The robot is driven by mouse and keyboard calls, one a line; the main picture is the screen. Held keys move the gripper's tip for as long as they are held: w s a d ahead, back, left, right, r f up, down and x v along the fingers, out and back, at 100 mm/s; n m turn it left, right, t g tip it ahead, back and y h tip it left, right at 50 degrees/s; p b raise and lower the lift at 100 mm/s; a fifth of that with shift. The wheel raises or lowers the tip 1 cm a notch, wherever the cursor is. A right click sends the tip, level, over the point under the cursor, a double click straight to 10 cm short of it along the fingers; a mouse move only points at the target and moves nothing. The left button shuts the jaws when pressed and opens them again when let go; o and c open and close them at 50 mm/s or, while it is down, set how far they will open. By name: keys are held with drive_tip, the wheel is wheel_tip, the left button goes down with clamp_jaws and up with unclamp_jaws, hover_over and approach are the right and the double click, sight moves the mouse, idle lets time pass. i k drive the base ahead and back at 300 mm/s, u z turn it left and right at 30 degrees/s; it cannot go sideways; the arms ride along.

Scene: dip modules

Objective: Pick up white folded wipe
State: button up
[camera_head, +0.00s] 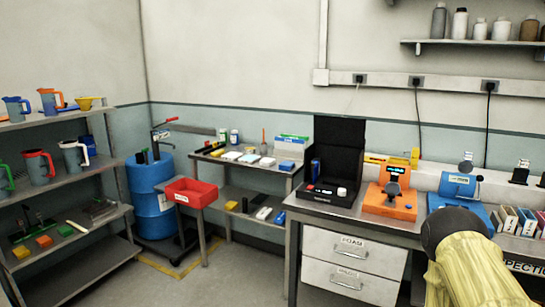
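A yellow-sleeved part of my arm with a dark rounded end shows at the lower right, well away from that bench. My gripper's fingers are not visible.
A red bin (190,193) stands before the side bench, near a blue drum (150,200). The workbench (300,215) at right bears an open black case (338,150) and orange (390,200) and blue (458,188) devices. Shelves (70,170) stand left. Floor (225,275) is clear centrally.

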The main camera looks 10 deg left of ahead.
sight(266, 162)
drive_tip(key=i, duration=1.1)
drive_tip(key=u, duration=0.45)
